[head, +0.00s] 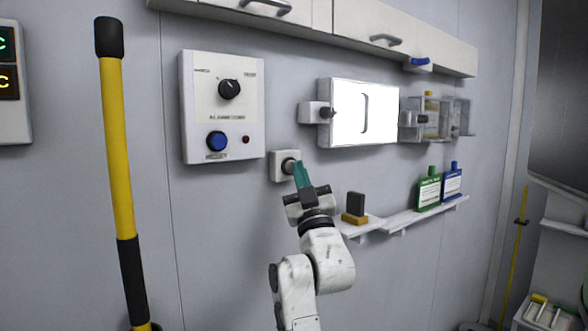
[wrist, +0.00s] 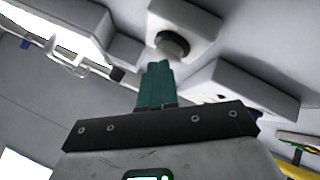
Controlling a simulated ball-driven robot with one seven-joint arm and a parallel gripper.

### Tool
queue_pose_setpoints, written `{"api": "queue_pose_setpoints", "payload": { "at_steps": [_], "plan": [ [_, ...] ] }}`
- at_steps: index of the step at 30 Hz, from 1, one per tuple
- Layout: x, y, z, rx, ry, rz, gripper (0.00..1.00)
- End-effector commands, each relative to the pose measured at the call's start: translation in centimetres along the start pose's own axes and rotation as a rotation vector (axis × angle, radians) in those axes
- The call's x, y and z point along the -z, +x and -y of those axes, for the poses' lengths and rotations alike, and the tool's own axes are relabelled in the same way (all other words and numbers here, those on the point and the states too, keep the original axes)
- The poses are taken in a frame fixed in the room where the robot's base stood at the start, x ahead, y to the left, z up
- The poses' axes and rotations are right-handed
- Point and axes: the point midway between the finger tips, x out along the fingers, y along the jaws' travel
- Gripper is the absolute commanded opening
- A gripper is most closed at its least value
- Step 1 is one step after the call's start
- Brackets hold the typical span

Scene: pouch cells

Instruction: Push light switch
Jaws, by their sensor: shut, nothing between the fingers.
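The light switch, a small pale wall box (head: 278,176) with a dark round button (head: 290,166), is on the wall below and right of the control panel. In the wrist view the switch box (wrist: 194,20) and its button (wrist: 172,44) show just beyond my fingertips. My gripper (head: 300,166) has teal fingers, shut together with nothing between them. The tips point at the button and overlap its right edge in the head view. In the wrist view my gripper (wrist: 158,66) is just below the button. I cannot tell whether the tips touch it.
A control panel (head: 222,130) with a knob and blue button is up left. A bright light box (head: 362,113) is up right. A shelf (head: 410,220) holding green and blue bottles is right. A yellow pole (head: 118,150) stands left. Cabinets (head: 350,20) run above.

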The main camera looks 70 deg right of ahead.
Motion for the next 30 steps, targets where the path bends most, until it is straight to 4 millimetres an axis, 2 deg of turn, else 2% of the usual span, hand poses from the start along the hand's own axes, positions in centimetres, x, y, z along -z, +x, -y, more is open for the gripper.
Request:
{"api": "queue_pose_setpoints", "payload": {
  "at_steps": [22,30],
  "plan": [
    [-0.25,0.25,0.21,0.001,0.0,0.002,0.0],
    [0.07,-0.25,-0.14,0.001,0.0,0.002,0.0]
  ]
}}
